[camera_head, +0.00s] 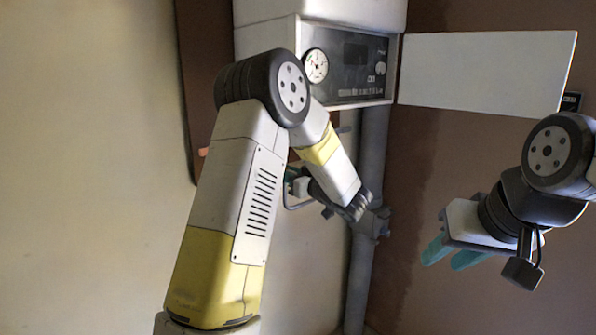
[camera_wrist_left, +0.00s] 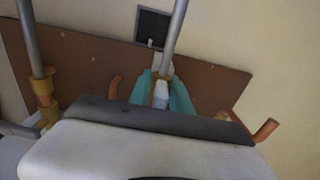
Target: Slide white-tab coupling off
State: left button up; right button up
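In the left wrist view, a white fitting, apparently the white-tab coupling (camera_wrist_left: 160,94), sits between the teal fingers of my left gripper (camera_wrist_left: 162,84). A grey pipe (camera_wrist_left: 174,35) runs up beyond it. The fingers flank the white piece closely; whether they press on it is unclear. In the head view my left gripper (camera_head: 291,182) is at the wall below the grey unit, mostly hidden by my left arm; a small white part (camera_head: 301,187) shows there. My right gripper (camera_head: 452,254) hangs at the right, its teal fingers apart with nothing between them, away from the wall fittings.
A brown backboard (camera_wrist_left: 85,60) carries copper pipe stubs (camera_wrist_left: 265,130) and another grey pipe (camera_wrist_left: 32,45). In the head view, a cabinet with a gauge (camera_head: 316,66) has its white door (camera_head: 485,72) swung open. A thick grey pipe (camera_head: 361,270) runs down below it.

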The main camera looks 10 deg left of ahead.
pick_arm(q)
jog(key=shift+o, duration=0.8)
jog(key=shift+f, duration=0.15)
jog(key=v, duration=0.8)
